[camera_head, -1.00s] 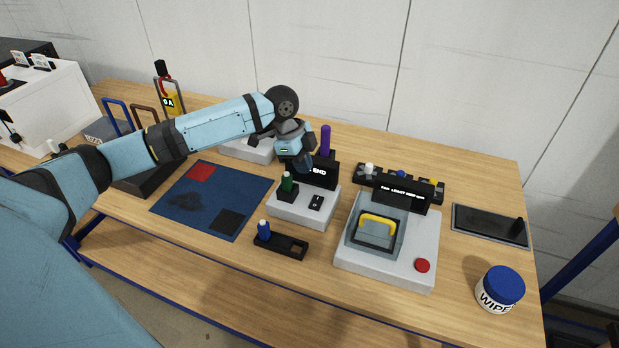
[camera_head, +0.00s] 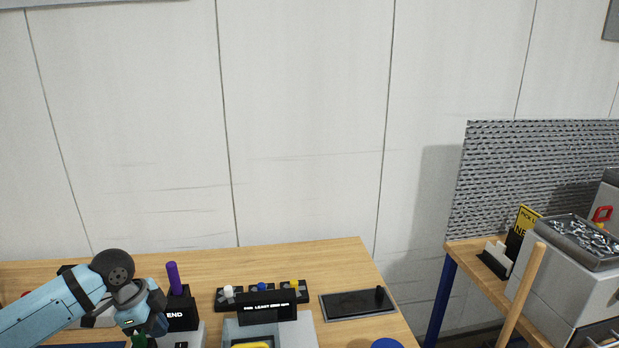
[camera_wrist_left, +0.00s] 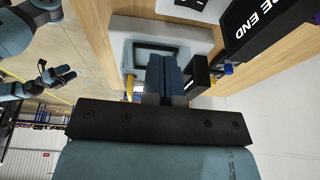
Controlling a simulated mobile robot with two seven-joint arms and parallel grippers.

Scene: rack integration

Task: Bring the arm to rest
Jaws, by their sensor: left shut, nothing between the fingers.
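My left arm comes in from the lower left in the head view, and its gripper (camera_head: 152,328) hangs over the bench beside the black END sign (camera_head: 181,314). In the left wrist view the two blue fingers (camera_wrist_left: 165,75) are together with nothing between them. Below them is a grey device (camera_wrist_left: 128,45) with a dark frame and a yellow part. My other arm shows at the left of the wrist view, with its dark gripper (camera_wrist_left: 57,76) small and away from the bench; its jaw state is unclear.
A purple stick (camera_head: 173,279) stands behind the END sign. A black strip of coloured parts (camera_head: 262,292) and a dark tray (camera_head: 358,303) lie to the right. A second bench (camera_head: 470,255) with a metal-filled tray (camera_head: 578,242) stands beyond a gap. The air above the bench is clear.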

